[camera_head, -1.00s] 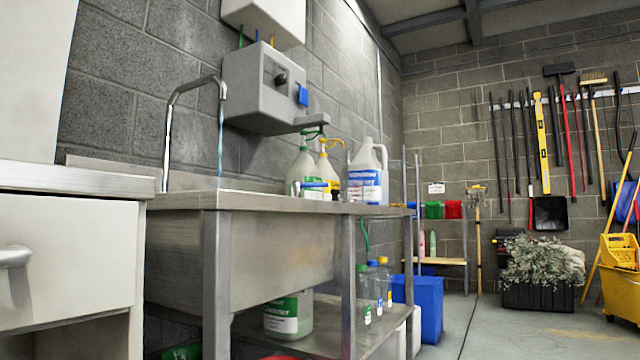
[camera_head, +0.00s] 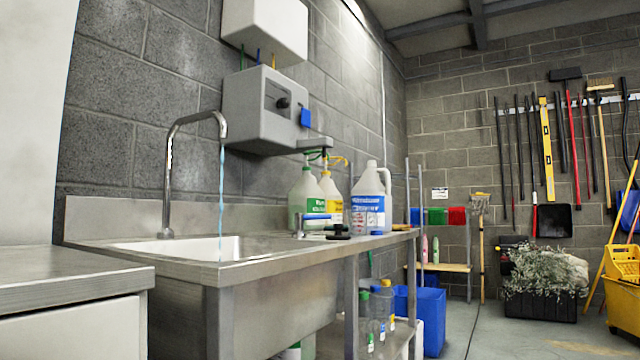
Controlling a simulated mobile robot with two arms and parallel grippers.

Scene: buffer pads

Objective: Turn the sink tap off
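The sink tap (camera_head: 176,165) is a curved metal spout that rises from the back of the sink. A thin stream of blue water (camera_head: 221,190) runs from its tip down into the basin. The metal sink (camera_head: 135,247) stands against the grey block wall, and part of its pale basin shows. A small metal fitting with a blue bar (camera_head: 317,217) stands on the counter right of the basin; I cannot tell whether it is the tap's handle. Neither of my grippers is in view.
A metal-topped cabinet (camera_head: 60,270) stands at the near left. Large jugs (camera_head: 367,205) stand on the counter right of the basin, below a grey wall dispenser (camera_head: 265,110). A blue bin (camera_head: 428,318) is on the floor.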

